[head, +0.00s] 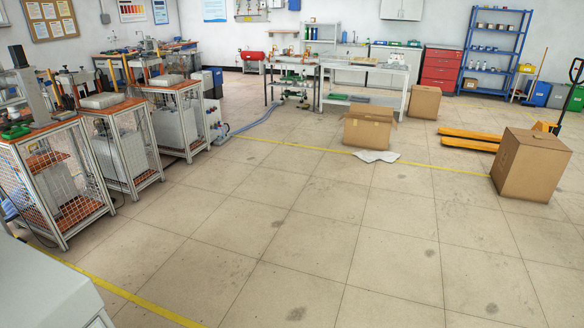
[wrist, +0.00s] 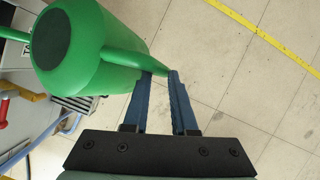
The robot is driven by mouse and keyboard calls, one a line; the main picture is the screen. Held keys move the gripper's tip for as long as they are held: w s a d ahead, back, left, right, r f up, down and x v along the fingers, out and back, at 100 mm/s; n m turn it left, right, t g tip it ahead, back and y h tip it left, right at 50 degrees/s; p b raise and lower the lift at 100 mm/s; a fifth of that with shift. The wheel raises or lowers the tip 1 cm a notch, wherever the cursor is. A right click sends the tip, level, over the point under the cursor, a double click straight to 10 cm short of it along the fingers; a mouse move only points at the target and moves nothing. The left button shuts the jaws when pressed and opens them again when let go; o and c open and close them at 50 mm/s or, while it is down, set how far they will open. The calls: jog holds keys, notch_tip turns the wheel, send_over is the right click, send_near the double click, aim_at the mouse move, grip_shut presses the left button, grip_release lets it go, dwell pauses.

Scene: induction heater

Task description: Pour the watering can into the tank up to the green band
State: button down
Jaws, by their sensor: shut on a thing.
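A green watering can (wrist: 88,30) fills the upper left of the wrist view, with a dark green round patch on the near end. My gripper (wrist: 159,76) has its two blue fingers closed on the can's green handle, at the can's right side. The can is off the floor, seen close up, and its spout cannot be made out clearly. Neither the can nor my gripper shows in the head view. I cannot make out the tank or a green band in either view.
In the head view, wire-mesh workstations (head: 50,185) stand along the left. A cardboard box (head: 368,127) and a yellow pallet jack (head: 470,138) stand on the right side. The middle floor is clear. In the wrist view, a red handle-like part (wrist: 3,112) shows at the left edge.

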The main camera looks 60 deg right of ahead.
jog(key=shift+g, duration=0.7)
jog(key=shift+w+r+p, duration=0.25)
jog(key=shift+r+p, duration=0.25)
jog(key=shift+r, duration=0.5)
jog(key=shift+w+r+p, duration=0.25)
jog(key=shift+r+p, duration=0.2)
jog(key=shift+r, duration=0.5)
dwell(2.0)
jog(key=shift+w+a+r+n+g+h+p, duration=0.15)
jog(key=shift+w+r+g+h, duration=0.1)
jog(key=shift+r, duration=0.4)
jog(key=shift+w+a+r+n+g+h+p, duration=0.15)
jog(key=shift+w+r+g, duration=0.1)
jog(key=shift+r, duration=0.35)
dwell(2.1)
